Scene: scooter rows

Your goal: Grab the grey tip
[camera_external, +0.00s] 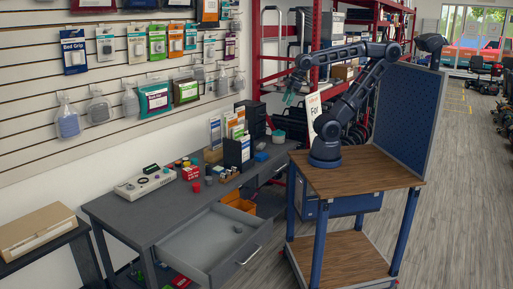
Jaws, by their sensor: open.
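A small grey piece (237,228), which looks like the grey tip, lies in the pulled-out drawer (205,243) of the dark grey desk. It is too small to make out its exact shape. Other small caps or tips, one of them red (196,187), stand on the desktop above the drawer. My gripper (288,98) is open, at the end of my raised arm, above and to the right of the drawer. It points down and is well apart from the desk. I see nothing between its fingers.
The desk (125,212) holds a light box with knobs (145,182), small jars, and upright folders (237,152) nearer my arm. Packaged goods hang on the slatted wall (70,95). A beige box (35,230) sits at the left. The air above the drawer is clear.

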